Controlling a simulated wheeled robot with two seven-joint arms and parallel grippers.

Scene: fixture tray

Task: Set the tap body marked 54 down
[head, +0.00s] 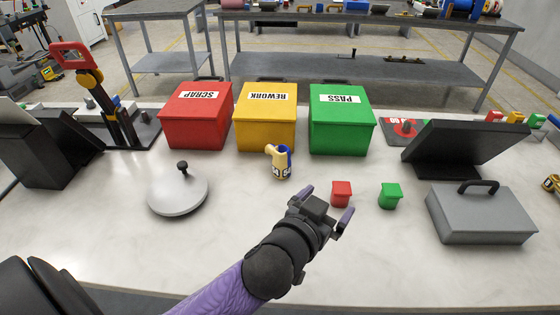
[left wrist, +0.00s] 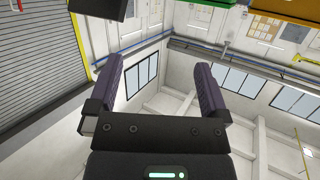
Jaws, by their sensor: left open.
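The tap body marked 54 (head: 282,165) stands on the white worktop in front of the yellow bin. It is cream and blue on top, with a dark lower part bearing the number. My left gripper (head: 328,206) is open and empty, to the right of the tap body, nearer to me and apart from it. The left wrist view shows its two purple fingers (left wrist: 157,75) spread with nothing between them; the tap body does not show there. My right gripper is in neither view.
Red SCRAP (head: 195,125), yellow REWORK (head: 266,129) and green PASS (head: 341,132) bins stand behind. A small red box (head: 341,194) and a small green box (head: 390,197) sit right of my gripper. A grey round lid (head: 178,196) lies left, a grey case (head: 482,220) right.

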